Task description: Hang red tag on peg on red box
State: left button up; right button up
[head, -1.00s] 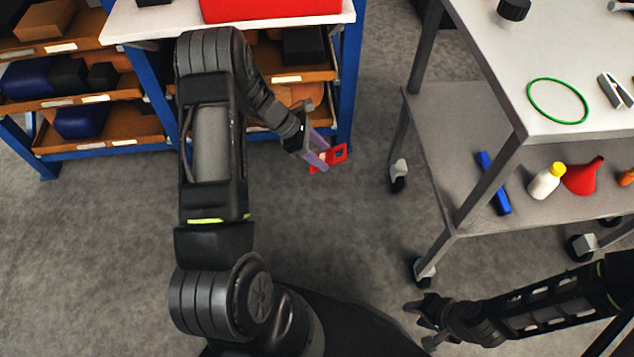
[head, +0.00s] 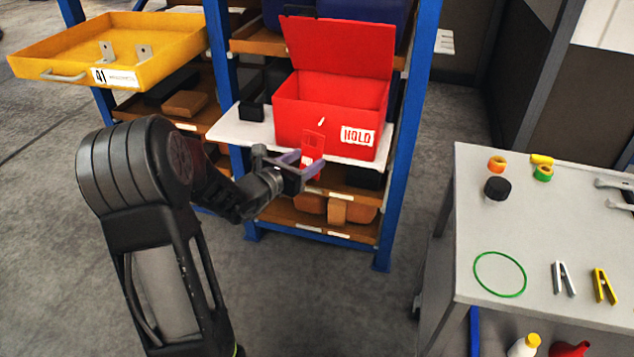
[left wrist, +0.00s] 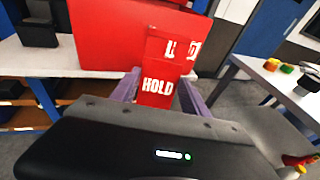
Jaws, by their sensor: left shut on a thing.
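The red box (head: 318,112) with its lid raised stands on a white shelf. A white HOLD label is on its front, and a small pale peg (head: 321,121) shows left of the label. My left gripper (head: 303,168) is shut on the red tag (head: 312,146) and holds it upright in front of the box, below the peg. In the left wrist view the tag (left wrist: 158,86) reads HOLD, stands between the purple fingers and covers part of the box (left wrist: 110,35) and its label. The peg is hidden there. Whether tag and box touch cannot be told. My right gripper is out of view.
A black block (head: 251,111) sits on the white shelf (head: 240,130) left of the box. A yellow drawer (head: 150,70) sticks out at the left. A grey cart (head: 530,225) with tape rolls, clamps and a green ring stands at the right. Floor between is clear.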

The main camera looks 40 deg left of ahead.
aim_at(306, 151)
pick_arm(q)
jog(key=shift+s+a+r+y, duration=0.2)
jog(key=shift+s+r+y, duration=0.1)
jog(key=shift+r, duration=0.15)
jog(key=shift+w+f, duration=0.1)
jog(key=shift+w, duration=0.1)
jog(key=shift+w+a+f, duration=0.1)
jog(key=shift+w+a, duration=0.15)
jog(key=shift+w, duration=0.35)
jog(key=shift+w+a, duration=0.2)
jog(key=shift+w, duration=0.4)
jog(key=shift+w+a+f, duration=0.1)
jog(key=shift+w+a, duration=0.15)
jog(key=shift+w, duration=0.35)
jog(key=x, duration=0.2)
jog(key=a+x, duration=0.1)
jog(key=x, duration=0.2)
jog(key=shift+w+a+b, duration=0.1)
jog(key=shift+a+b, duration=0.1)
jog(key=shift+b, duration=0.1)
